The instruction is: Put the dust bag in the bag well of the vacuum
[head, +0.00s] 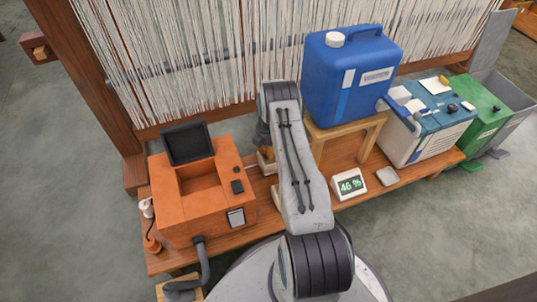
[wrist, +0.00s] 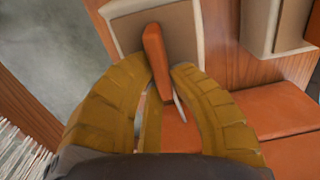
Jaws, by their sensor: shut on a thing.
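The orange vacuum (head: 203,205) stands on the left of the low wooden bench. Its dark lid (head: 187,143) is up and its bag well (head: 200,184) is open, with nothing seen in it. My gripper (head: 262,139), mostly behind my arm in the head view, is just right of the vacuum. In the wrist view, its yellow-brown fingers (wrist: 164,82) are shut on the orange tab of the dust bag (wrist: 186,32), a tan panel with a cream edge. I cannot tell whether the bag touches the bench. In the head view the bag is not clearly seen.
Another tan, cream-edged piece (wrist: 259,22) lies at the wrist view's upper right. A blue jug (head: 347,80) on a wooden stand, a humidity display (head: 349,184) and bins stand to the right. Loom threads (head: 190,50) rise behind the bench (head: 265,205).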

